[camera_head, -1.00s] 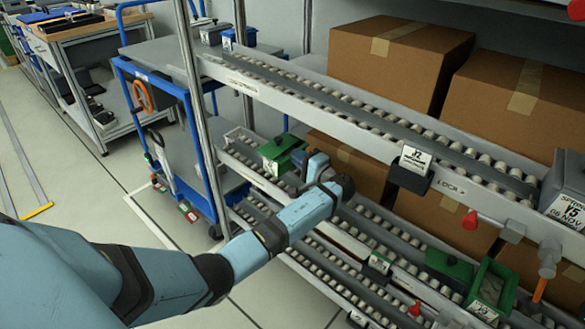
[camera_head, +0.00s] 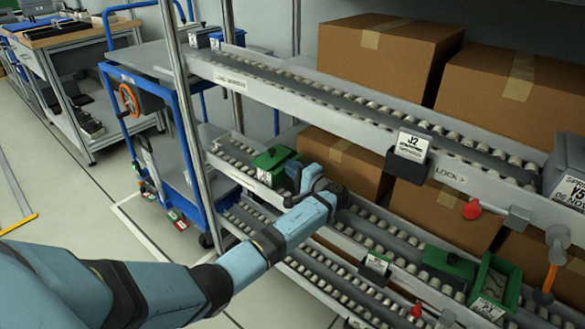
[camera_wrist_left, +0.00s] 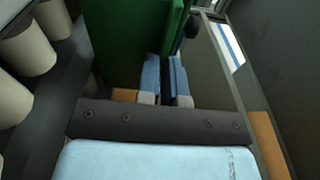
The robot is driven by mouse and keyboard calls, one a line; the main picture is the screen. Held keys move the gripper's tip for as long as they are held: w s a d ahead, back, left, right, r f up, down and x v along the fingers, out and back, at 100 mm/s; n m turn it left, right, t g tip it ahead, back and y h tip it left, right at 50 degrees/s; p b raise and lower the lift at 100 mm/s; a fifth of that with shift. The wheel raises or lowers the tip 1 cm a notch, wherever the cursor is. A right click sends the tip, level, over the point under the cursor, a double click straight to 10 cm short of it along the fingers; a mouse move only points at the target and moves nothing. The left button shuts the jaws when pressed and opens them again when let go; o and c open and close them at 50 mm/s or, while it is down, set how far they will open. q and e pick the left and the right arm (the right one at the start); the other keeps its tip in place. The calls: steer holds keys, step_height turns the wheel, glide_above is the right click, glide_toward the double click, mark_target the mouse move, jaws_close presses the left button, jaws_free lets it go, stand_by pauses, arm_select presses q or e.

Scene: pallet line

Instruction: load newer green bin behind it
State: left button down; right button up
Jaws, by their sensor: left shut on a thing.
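A green bin (camera_head: 276,160) with a white label sits at the left part of the middle roller lane (camera_head: 228,152). My left gripper (camera_head: 296,174) is at its right side, shut on it. In the left wrist view the green bin (camera_wrist_left: 125,42) fills the upper middle, and the gripper's blue fingers (camera_wrist_left: 164,82) meet its edge. Two more green bins stand farther right on the same rack: one (camera_head: 449,264) beside an open-topped one (camera_head: 495,283) with a label. My right gripper is not in view.
Upper rail with a J2 tag (camera_head: 411,146) runs above the lane. Large cardboard boxes (camera_head: 385,60) stand behind. A metal post (camera_head: 183,120) and a blue cart (camera_head: 160,88) are at the left. A red knob (camera_head: 472,210) juts out right.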

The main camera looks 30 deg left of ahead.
arm_select(q)
steer(key=shift+f, duration=0.2)
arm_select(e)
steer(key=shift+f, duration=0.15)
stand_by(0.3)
arm_select(q)
steer(key=c, duration=1.2)
jaws_free()
steer(key=shift+f, duration=0.1)
steer(key=d, duration=0.3)
steer(key=s+d+p, duration=0.1)
steer(key=d, duration=0.3)
steer(key=s+d+p, duration=0.1)
steer(key=d, duration=0.2)
steer(key=shift+d+f, duration=0.25)
steer(key=shift+s+d+f, duration=0.1)
steer(key=shift+d, duration=0.55)
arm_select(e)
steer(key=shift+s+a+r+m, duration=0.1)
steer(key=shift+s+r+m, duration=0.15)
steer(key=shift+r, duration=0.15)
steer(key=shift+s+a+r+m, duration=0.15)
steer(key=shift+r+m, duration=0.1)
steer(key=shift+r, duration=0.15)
arm_select(q)
steer(key=shift+p, duration=0.3)
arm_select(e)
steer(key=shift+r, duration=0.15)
